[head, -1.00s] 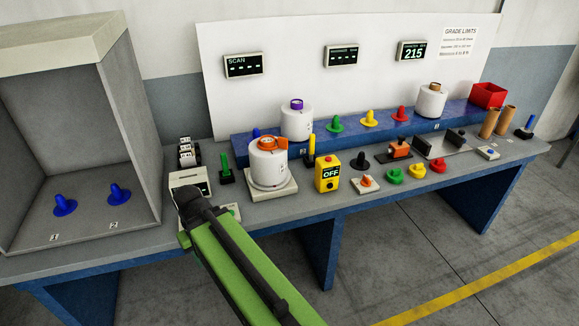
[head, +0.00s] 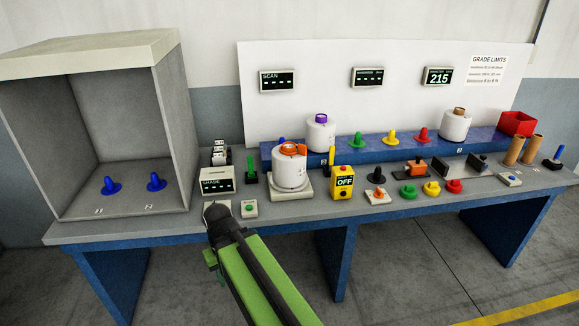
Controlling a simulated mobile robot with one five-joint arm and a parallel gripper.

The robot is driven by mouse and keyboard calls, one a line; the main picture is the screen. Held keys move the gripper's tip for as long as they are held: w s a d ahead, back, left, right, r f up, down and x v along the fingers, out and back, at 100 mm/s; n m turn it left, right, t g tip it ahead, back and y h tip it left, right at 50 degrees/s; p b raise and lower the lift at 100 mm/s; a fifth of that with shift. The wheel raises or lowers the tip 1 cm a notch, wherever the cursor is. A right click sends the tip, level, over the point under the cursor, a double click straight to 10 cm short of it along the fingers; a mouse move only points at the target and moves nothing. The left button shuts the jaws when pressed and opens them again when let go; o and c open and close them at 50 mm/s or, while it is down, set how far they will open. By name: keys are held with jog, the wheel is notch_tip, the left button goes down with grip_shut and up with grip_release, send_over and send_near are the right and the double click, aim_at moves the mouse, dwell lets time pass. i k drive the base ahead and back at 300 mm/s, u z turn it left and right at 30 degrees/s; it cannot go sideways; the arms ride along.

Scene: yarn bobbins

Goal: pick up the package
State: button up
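Three white yarn packages show in the head view. One with an orange top (head: 290,168) stands upright on a pale square plate at the middle of the bench. One with a purple core (head: 320,133) stands behind it on the blue shelf. One with a brown core (head: 456,126) stands at the shelf's right end. Which one the task means cannot be told. My arm reaches up from the bottom, and my gripper (head: 216,212) is at the bench's front edge, left of and apart from the orange-topped package. Its fingers are too dark and foreshortened to tell their state.
A grey open-fronted booth (head: 128,190) with two blue pegs stands at the left. A shade display (head: 217,181), a green button box (head: 249,208) and a yellow OFF box (head: 344,182) crowd the bench front. A red bin (head: 517,123) and brown tubes (head: 532,149) are at the right.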

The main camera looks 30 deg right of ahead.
aim_at(288, 171)
jog(key=u, duration=0.05)
jog(key=i, duration=0.9)
jog(key=z, duration=0.05)
